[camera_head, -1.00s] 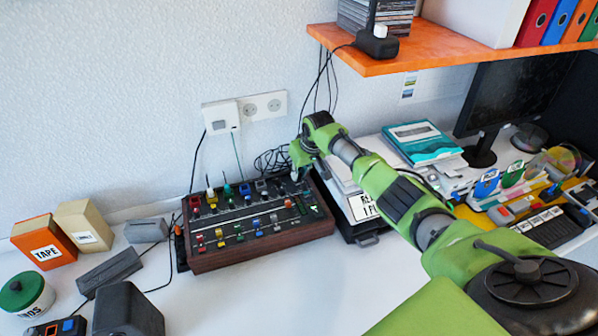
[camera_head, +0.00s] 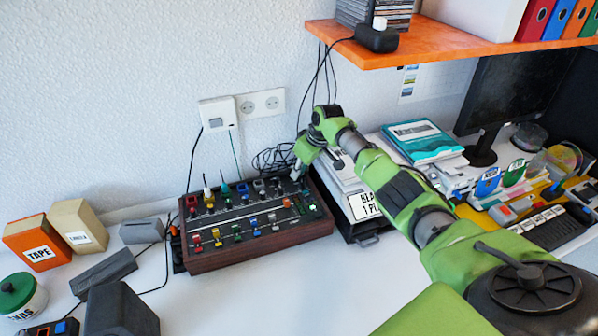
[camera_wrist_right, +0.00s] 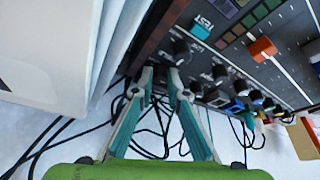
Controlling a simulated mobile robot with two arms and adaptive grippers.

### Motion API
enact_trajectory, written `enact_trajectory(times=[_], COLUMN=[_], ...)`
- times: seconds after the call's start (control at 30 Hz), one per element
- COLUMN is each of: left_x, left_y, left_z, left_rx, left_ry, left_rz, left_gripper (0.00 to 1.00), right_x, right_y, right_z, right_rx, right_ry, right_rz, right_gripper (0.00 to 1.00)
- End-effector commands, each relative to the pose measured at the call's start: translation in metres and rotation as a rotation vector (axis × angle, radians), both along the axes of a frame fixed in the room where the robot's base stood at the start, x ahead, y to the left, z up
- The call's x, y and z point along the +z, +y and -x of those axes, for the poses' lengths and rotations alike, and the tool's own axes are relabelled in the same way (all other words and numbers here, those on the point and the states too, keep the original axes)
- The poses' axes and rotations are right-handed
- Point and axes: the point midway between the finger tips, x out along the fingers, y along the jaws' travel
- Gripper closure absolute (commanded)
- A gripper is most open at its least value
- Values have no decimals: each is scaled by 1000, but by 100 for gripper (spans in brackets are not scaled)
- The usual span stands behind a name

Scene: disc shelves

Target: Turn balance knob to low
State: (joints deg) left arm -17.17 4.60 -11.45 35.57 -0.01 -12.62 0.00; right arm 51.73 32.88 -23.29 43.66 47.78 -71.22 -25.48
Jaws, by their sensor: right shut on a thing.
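The mixer (camera_head: 262,252) is a dark panel in a wooden case with several coloured knobs and sliders, on the white desk. My right gripper (camera_head: 297,177) is at its back right corner, reaching down from the right. In the right wrist view, my right gripper (camera_wrist_right: 161,76) has its two fingertips closed around a small black knob (camera_wrist_right: 161,72) at the panel's edge, mostly hidden between them. Its label and pointer cannot be read. Another black knob (camera_wrist_right: 181,51) stands just beyond, near a teal TEST button (camera_wrist_right: 201,27). My left gripper is not in view.
A stack of white papers or boxes (camera_head: 345,185) stands close to the mixer's right side. Loose black cables (camera_head: 272,158) lie behind it. An orange shelf (camera_head: 430,48) hangs above the right arm. The desk in front of the mixer is clear.

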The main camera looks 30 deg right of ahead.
Motion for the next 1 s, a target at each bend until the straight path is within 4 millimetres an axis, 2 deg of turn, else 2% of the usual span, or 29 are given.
enact_trajectory(times=[0.1,0.13,0.17,0.57,0.8,1.0], left_x=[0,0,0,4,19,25], left_y=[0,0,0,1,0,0], left_z=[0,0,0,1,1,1], left_rx=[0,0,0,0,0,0], left_ry=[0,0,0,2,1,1], left_rz=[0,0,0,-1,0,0], left_gripper=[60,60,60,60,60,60], right_x=[0,0,0,1,2,1], right_y=[0,0,0,1,2,4], right_z=[0,0,0,0,1,1], right_rx=[0,0,0,-30,-191,-361], right_ry=[0,0,0,1,2,0], right_rz=[0,0,0,1,3,3], right_gripper=[100,83,79,79,79,79])
